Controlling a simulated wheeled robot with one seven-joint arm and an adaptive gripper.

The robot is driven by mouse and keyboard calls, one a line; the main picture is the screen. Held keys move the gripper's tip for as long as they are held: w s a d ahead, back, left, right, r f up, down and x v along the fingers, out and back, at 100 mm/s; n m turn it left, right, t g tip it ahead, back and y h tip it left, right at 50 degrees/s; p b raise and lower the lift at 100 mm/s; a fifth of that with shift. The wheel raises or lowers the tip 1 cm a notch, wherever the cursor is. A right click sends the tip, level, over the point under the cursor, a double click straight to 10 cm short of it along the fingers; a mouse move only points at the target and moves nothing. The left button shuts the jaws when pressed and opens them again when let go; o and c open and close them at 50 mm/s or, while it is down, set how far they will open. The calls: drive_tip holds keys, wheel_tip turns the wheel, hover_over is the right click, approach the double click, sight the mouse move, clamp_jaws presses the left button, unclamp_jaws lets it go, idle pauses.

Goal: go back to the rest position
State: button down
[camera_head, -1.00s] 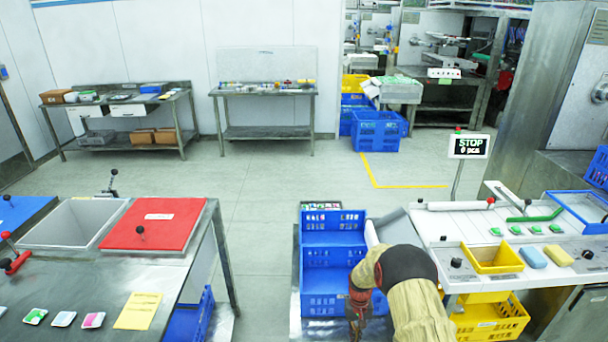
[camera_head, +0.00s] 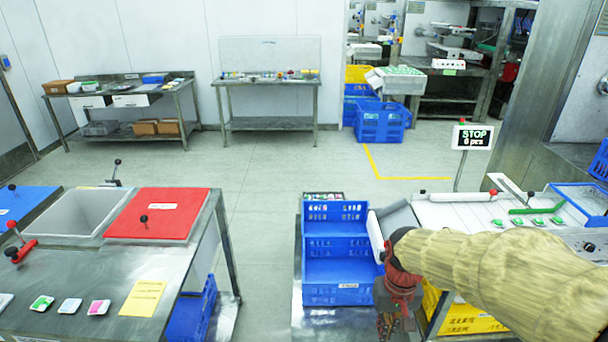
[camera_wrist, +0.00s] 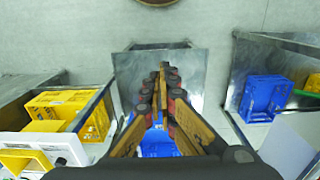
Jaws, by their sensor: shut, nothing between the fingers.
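My gripper (camera_head: 396,322) is at the bottom of the head view, to the right of the blue crates (camera_head: 337,271) and in front of the right-hand counter. My sleeved arm reaches in from the right edge and covers part of that counter. In the wrist view my gripper (camera_wrist: 163,72) has its fingers together with nothing between them. They point over a bare metal surface (camera_wrist: 190,62), and part of a blue crate shows behind the fingers.
A yellow crate (camera_head: 465,316) stands under the right counter. The left table (camera_head: 70,290) has a red lid (camera_head: 158,215) and small packets. Open floor (camera_head: 265,185) lies between the table and the crates.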

drive_tip(key=s+r+t, duration=0.5)
drive_tip(key=s+r, duration=0.8)
drive_tip(key=r, duration=0.1)
drive_tip(key=shift+r+t, duration=0.3)
